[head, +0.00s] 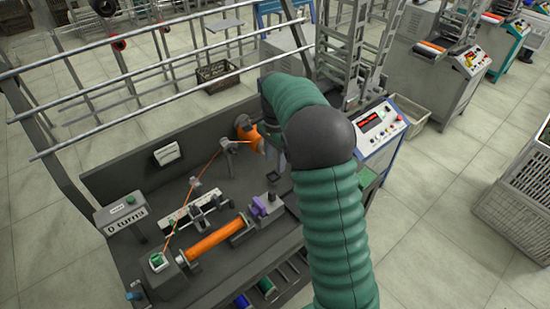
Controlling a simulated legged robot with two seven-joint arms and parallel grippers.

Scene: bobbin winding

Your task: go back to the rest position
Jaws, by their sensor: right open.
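My right arm, in a green ribbed sleeve, reaches from the bottom of the head view over the winding bench. Its gripper (273,157) is open over the back right part of the bench, partly hidden behind my own arm. It is close to an orange spool (249,133) at the back of the bench; I cannot tell whether they touch. A long orange bobbin (214,238) lies in the winder at the front. An orange thread runs from the spool through a guide (230,145) and down toward the winder's left end. My left gripper is not in view.
A counter box (121,213) stands at the bench's left. A purple part (258,204) is right of the bobbin. A control panel (380,121) is at the right. Metal rails (150,92) cross above the back. Coloured spools (266,284) lie below the front edge. A crate (525,200) stands far right.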

